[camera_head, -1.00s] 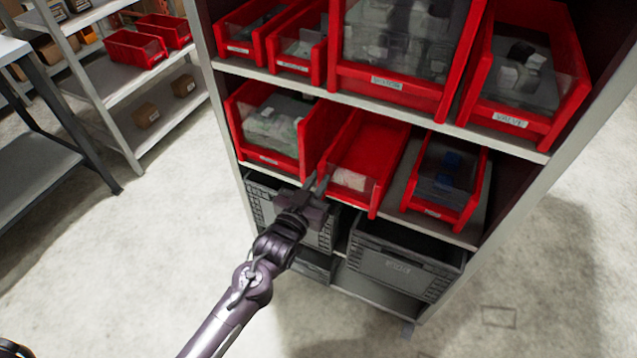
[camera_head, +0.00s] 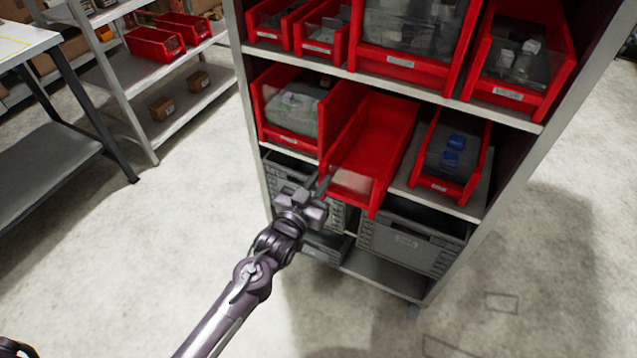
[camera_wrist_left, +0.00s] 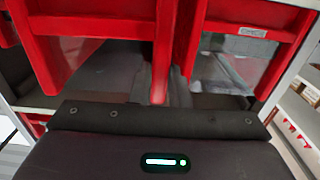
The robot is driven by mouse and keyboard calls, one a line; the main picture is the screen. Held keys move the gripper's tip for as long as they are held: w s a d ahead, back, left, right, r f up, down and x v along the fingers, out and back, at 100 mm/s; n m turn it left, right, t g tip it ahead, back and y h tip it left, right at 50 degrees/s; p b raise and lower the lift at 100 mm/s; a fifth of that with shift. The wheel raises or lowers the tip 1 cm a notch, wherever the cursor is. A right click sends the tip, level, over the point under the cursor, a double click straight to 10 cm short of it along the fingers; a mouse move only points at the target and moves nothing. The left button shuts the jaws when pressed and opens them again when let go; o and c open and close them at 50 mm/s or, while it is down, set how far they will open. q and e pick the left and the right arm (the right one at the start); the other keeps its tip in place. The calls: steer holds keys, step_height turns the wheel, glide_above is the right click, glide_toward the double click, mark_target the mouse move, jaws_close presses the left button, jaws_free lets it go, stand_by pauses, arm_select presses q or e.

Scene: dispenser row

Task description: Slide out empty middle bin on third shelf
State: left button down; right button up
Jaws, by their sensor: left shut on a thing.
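The empty red middle bin (camera_head: 377,140) sits on the lower red-bin shelf, between a bin of clear-bagged items and a bin with blue items. Its front juts out past the shelf edge. My left gripper (camera_head: 318,188) is at the bin's front left corner, shut on its edge. In the left wrist view the fingers (camera_wrist_left: 160,85) close around a red upright edge of the bin (camera_wrist_left: 90,25). My right gripper is not in view.
The left neighbour bin (camera_head: 290,138) stands close beside the middle bin, and the right neighbour bin (camera_head: 436,184) is a little apart. Grey crates (camera_head: 408,246) stand below. A shelf of larger red bins (camera_head: 400,68) is above. Open floor lies in front.

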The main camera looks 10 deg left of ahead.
arm_select(q)
steer(key=shift+w, duration=0.1)
steer(key=c, duration=1.3)
jaws_free()
steer(key=v, duration=0.7)
steer(key=shift+s+a, duration=0.15)
steer(key=shift+s, duration=0.2)
